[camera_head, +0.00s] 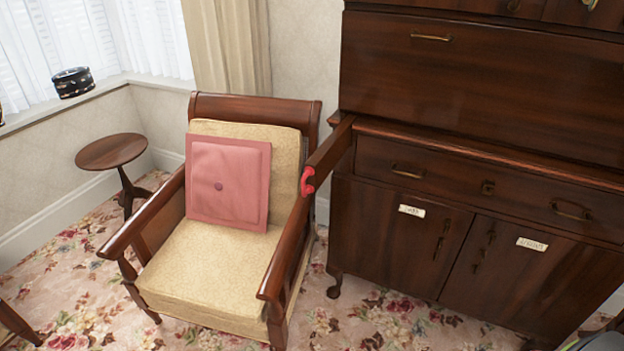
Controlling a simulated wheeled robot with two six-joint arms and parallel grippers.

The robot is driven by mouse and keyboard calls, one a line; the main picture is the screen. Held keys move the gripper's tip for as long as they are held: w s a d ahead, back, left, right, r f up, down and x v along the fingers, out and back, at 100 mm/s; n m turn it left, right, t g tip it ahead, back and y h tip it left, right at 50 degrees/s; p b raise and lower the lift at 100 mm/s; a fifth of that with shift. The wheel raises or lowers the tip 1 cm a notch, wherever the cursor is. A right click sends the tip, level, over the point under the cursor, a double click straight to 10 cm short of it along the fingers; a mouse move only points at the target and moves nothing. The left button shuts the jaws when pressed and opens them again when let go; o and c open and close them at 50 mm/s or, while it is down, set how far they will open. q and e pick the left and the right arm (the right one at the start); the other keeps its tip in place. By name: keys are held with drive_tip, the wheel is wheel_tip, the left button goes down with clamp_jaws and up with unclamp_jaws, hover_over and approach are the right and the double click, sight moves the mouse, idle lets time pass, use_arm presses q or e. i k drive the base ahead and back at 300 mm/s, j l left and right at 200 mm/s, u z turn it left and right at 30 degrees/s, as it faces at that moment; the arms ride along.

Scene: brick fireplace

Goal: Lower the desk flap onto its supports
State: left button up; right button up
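The desk flap (470,75) is a dark wood panel with a brass handle. It stands upright and shut against the upper part of the desk (440,215). A wooden support arm (331,148) sticks out from the desk's left side toward the armchair. A small red piece (307,182) is at its front end. No support is seen pulled out on the right side. Neither of my grippers can be made out in the head view.
A wooden armchair (213,252) with a pink cushion (228,182) stands close to the desk's left side, its right armrest near the support. A round side table (112,150) is further left. Floral carpet (385,310) lies open before the desk. A dark striped object (72,82) is by the window.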

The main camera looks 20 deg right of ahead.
sight(560, 95)
drive_tip(key=z, duration=1.75)
